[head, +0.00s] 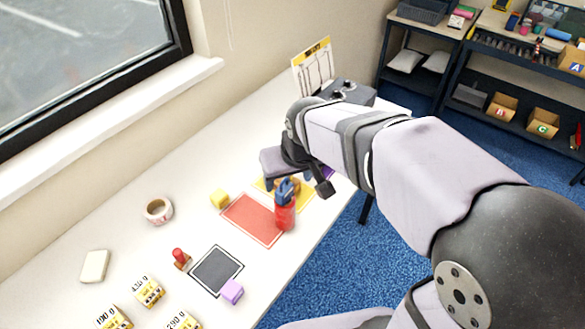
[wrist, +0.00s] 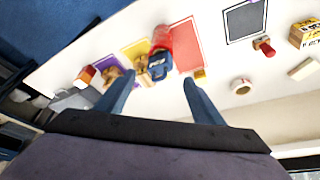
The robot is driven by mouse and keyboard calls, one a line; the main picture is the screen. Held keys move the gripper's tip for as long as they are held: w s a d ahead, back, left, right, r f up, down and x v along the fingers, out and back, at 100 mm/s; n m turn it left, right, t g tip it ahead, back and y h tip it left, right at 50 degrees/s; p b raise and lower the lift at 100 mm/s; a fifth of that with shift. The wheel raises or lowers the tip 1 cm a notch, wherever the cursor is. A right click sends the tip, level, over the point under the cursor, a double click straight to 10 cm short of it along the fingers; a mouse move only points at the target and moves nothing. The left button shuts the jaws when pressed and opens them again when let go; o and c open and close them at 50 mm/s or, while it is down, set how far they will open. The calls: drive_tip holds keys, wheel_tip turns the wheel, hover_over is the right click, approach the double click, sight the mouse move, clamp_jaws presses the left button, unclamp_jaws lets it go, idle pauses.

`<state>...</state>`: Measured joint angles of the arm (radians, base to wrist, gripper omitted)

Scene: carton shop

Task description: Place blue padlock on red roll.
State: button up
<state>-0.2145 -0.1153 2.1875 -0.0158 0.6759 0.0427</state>
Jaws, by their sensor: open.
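The red roll (head: 285,217) stands upright at the right corner of the red mat (head: 247,222). The blue padlock (head: 285,189) sits on its top end. In the wrist view the blue padlock (wrist: 159,70) shows at the near end of the red roll (wrist: 163,40). My gripper (wrist: 159,80) is open, with its two blue-grey fingers apart on either side of the padlock, and nothing is held between them. In the head view my arm and wrist are just behind the roll, and the fingertips are mostly hidden.
A yellow block (head: 220,198), a tape roll (head: 158,210), a red-handled stamp (head: 180,258), a black mat (head: 216,270) and a purple block (head: 232,291) lie nearby.

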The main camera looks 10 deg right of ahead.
drive_tip(key=v, duration=0.6)
drive_tip(key=s+d+f+m+g, duration=0.1)
drive_tip(key=s+d+f+g, duration=0.1)
drive_tip(key=s+f, duration=0.4)
drive_tip(key=s+d+f+m+g, duration=0.1)
drive_tip(key=s+d+f, duration=0.4)
drive_tip(key=f, duration=0.6)
drive_tip(key=shift+s+d+g+h, duration=0.2)
drive_tip(key=shift+s+g+h, duration=0.2)
drive_tip(key=shift+s+g, duration=0.5)
